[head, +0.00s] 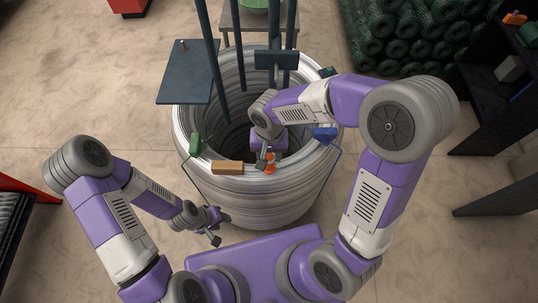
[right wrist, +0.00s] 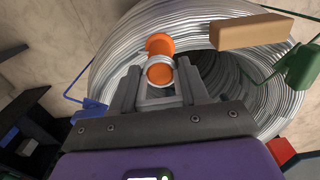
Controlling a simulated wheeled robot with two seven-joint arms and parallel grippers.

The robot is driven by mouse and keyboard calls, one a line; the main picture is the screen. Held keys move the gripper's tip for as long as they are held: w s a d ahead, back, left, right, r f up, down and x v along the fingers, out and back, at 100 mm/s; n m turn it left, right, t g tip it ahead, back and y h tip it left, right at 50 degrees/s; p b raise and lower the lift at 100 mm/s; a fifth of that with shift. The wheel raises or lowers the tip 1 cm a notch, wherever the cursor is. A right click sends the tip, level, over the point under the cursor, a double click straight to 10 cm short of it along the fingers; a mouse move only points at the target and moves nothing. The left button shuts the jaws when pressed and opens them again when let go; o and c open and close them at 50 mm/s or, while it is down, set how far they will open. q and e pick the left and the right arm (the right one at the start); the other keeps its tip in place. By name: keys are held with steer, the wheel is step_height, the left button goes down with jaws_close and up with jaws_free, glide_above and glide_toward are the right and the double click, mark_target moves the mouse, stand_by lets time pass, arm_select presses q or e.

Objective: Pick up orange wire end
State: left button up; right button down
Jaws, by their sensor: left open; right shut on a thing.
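The orange wire end (head: 269,168) is at the front rim of a large silver wire coil (head: 262,206). My right gripper (head: 265,158) reaches over the coil and is shut on the wire end. In the right wrist view, the orange wire end (right wrist: 160,74) sits between the fingers of my right gripper (right wrist: 160,88), with a silvery band by it. The coil's layered windings (right wrist: 120,70) lie just beyond. My left gripper (head: 217,226) is open and empty, low in front of the coil's left side and apart from it.
A tan block (head: 227,168) lies on the front rim. A green piece (head: 195,145) is on the left rim and a blue piece (head: 325,133) on the right. Dark posts (head: 211,50) rise from the coil. A dark shelf (head: 495,80) stands at right.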

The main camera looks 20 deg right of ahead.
steer(key=shift+r, duration=0.85)
steer(key=s+a+b, duration=0.2)
steer(key=s, duration=0.6)
steer(key=s+a+b, duration=0.2)
steer(key=s+a, duration=0.1)
steer(key=s, duration=0.6)
steer(key=shift+s, duration=0.15)
steer(key=shift+f, duration=0.1)
steer(key=c, duration=1.2)
jaws_free()
steer(key=shift+c, duration=0.2)
steer(key=c, duration=0.5)
